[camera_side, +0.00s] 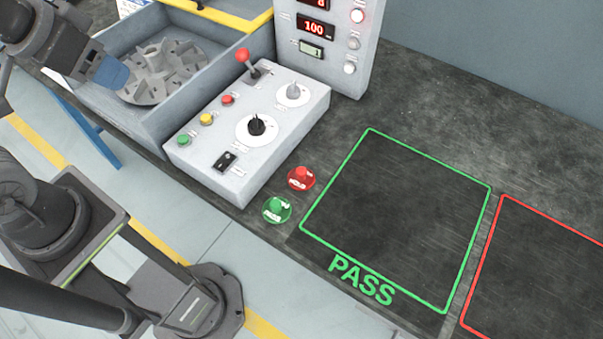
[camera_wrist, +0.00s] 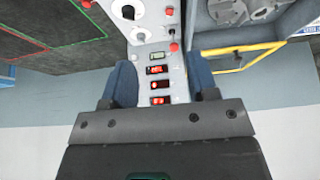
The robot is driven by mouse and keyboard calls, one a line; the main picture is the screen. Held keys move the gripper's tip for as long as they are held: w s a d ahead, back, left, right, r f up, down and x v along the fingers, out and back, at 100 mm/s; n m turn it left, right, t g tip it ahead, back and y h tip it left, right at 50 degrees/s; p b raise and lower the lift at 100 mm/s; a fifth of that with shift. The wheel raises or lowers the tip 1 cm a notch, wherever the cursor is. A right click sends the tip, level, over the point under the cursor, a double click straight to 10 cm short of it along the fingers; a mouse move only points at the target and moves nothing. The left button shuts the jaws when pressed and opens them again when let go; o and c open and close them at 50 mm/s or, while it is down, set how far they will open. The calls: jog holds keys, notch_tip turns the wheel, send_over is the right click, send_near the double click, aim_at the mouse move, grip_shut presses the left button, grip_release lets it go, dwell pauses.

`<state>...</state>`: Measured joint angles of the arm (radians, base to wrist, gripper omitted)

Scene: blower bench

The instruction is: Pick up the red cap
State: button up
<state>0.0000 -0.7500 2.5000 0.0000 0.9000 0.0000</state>
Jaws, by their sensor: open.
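The red cap (camera_side: 301,178) sits on a round red base on the dark bench, between the control box and the green-outlined square. A green cap (camera_side: 277,209) on a green base is just below and left of it. In the wrist view, a small red spot at the top edge (camera_wrist: 86,4) may be the red cap, but it is cut off. My gripper (camera_side: 112,73) is at upper left in the side view, beside the fan wheel, well away from the cap. In the wrist view its blue fingers (camera_wrist: 163,84) stand wide apart with nothing between them.
A grey control box (camera_side: 205,150) with knobs, buttons and a red-topped lever (camera_side: 243,56) stands between my gripper and the cap. A grey tray (camera_side: 157,118) holds a fan wheel (camera_side: 158,72). A display panel (camera_side: 337,75) rises behind. The green-outlined PASS square (camera_side: 395,215) is empty.

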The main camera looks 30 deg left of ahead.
jog(key=n+g, duration=0.6)
jog(key=n, duration=0.4)
send_over(301, 171)
jog(key=f, duration=2.3)
jog(key=shift+w+a, duration=0.2)
jog(key=shift+s+d+f, duration=0.1)
jog(key=shift+f, duration=1.4)
jog(key=shift+s+d+f, duration=0.1)
jog(key=shift+f, duration=1.4)
jog(key=c, duration=1)
